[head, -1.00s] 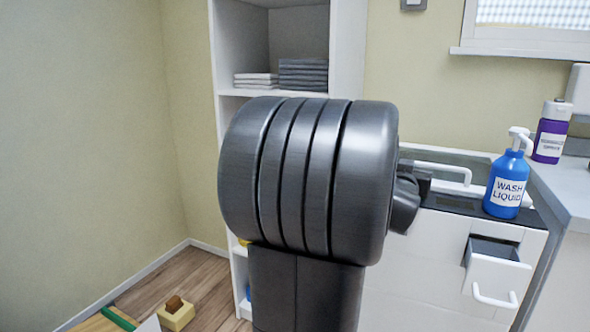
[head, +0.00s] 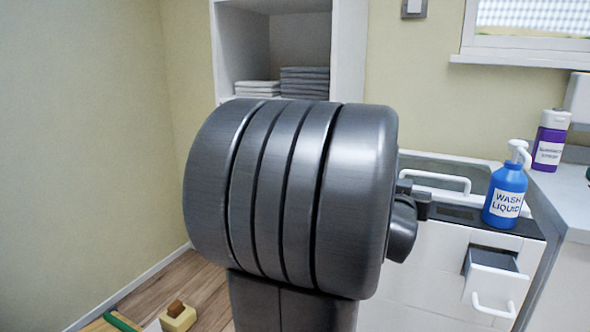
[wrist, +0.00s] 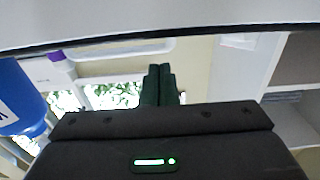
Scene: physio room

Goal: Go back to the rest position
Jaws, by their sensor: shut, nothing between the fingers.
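My gripper (wrist: 160,85) shows in the wrist view as two dark green fingers pressed together, with nothing between them. A blue wash liquid bottle (head: 505,192) with a white pump stands on the white drawer cabinet (head: 430,262), right of my arm. The bottle also shows at the left edge of the wrist view (wrist: 18,95), apart from the fingers.
A drawer (head: 490,277) in the cabinet is partly open. A purple bottle (head: 550,140) stands on the right counter (head: 573,200). A tall white shelf (head: 347,55) with folded towels (head: 304,82) is behind my arm. Floor at the left holds a yellow block (head: 178,318).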

